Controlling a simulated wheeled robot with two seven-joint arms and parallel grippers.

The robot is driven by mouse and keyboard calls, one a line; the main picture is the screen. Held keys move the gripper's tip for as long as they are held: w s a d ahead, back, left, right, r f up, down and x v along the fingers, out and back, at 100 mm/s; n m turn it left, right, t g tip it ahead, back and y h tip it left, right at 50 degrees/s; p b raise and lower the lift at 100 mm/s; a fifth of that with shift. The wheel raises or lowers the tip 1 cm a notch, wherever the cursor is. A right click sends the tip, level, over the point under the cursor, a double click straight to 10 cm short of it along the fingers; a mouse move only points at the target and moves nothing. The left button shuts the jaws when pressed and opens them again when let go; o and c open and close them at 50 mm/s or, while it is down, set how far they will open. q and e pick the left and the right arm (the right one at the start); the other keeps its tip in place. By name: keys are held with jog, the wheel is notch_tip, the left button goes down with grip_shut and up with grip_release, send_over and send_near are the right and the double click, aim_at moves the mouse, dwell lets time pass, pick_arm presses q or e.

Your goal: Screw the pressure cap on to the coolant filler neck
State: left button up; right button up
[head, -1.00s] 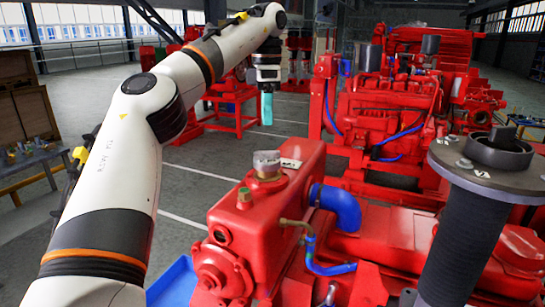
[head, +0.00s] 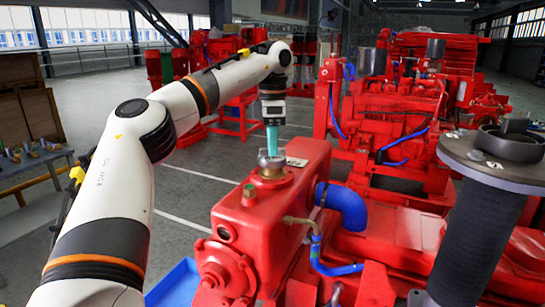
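The red coolant tank (head: 282,200) stands in the middle of the head view. On top of it, at the filler neck (head: 271,176), sits a grey metallic piece, which looks like the pressure cap (head: 265,163). I cannot tell whether it is threaded on. My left gripper (head: 272,150) points straight down over this piece, its teal fingers reaching its top and hiding part of it. The fingers show nearly edge-on, so their opening and any grip are unclear. My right gripper is not in view.
A blue hose (head: 345,207) leaves the tank's right side. A tall dark ribbed cylinder (head: 480,235) with a flat plate on top stands at the right. A table with small parts (head: 38,162) is at the far left. Red engines fill the back right.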

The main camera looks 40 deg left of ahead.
pick_arm(q)
grip_shut()
jog(key=m+p, duration=0.2)
jog(key=shift+r+p, duration=0.35)
jog(key=shift+r, duration=0.05)
jog(key=shift+f+m, duration=0.4)
jog(key=shift+m, duration=1)
jog(key=m, duration=0.4)
jog(key=shift+m, duration=0.6)
jog(key=m, duration=0.5)
jog(key=shift+r, duration=0.1)
jog(key=o, duration=0.6)
grip_release()
jog(key=shift+c, duration=0.2)
